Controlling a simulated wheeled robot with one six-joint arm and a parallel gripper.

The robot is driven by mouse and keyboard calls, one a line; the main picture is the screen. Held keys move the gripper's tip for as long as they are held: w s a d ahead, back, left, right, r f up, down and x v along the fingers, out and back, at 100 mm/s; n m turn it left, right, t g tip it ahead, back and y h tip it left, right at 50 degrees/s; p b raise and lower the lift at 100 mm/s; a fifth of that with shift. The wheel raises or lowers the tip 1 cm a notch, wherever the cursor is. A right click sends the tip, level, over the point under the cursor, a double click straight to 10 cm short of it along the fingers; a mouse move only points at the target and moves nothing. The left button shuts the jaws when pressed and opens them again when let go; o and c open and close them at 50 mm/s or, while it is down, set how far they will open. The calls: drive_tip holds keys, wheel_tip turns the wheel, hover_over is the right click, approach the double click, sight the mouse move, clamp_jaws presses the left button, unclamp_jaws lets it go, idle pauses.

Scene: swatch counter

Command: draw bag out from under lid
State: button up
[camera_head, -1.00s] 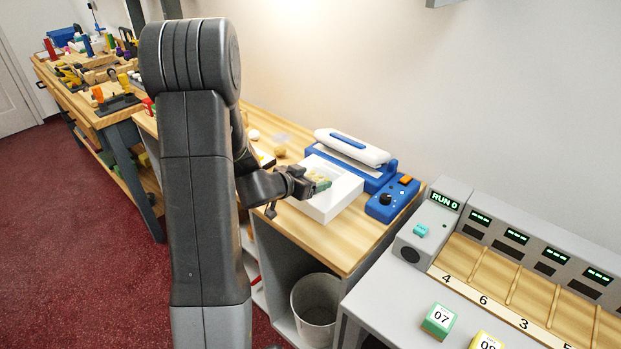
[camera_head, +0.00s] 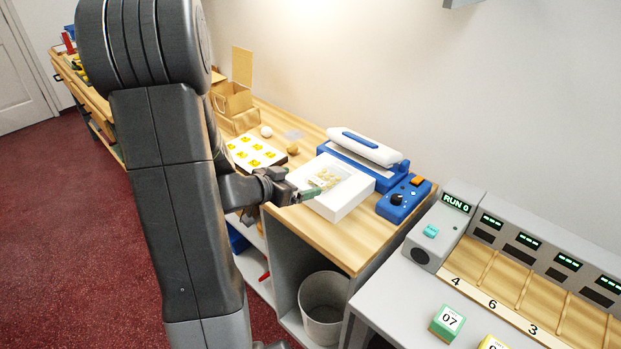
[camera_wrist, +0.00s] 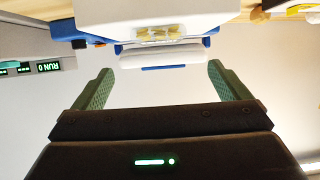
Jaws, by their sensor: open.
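A clear bag (camera_head: 334,174) with yellowish pieces inside lies on a white block (camera_head: 346,205) in front of the blue sealer. In the wrist view the bag (camera_wrist: 158,34) shows beyond the fingertips, close to the sealer. The sealer's white lid (camera_head: 366,147) lies along its top; it also shows in the wrist view (camera_wrist: 168,53). I cannot tell whether the bag's far edge is under the lid. My gripper (camera_head: 311,194) is at the block's near left side, short of the bag. In the wrist view the green fingers (camera_wrist: 162,82) are wide apart with nothing between them.
The sealer's blue control box (camera_head: 403,200) stands at its right. A white tray with yellow pieces (camera_head: 256,153), a small tan ball (camera_head: 292,149) and an open cardboard box (camera_head: 232,97) are to the left. A grey bin (camera_head: 323,308) stands below the counter's edge.

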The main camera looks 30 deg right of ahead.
sight(324, 176)
drive_tip(key=v, duration=0.3)
drive_tip(key=shift+d, duration=0.1)
drive_tip(key=x, duration=1.3)
drive_tip(key=shift+d+f, duration=0.25)
drive_tip(key=shift+d, duration=0.05)
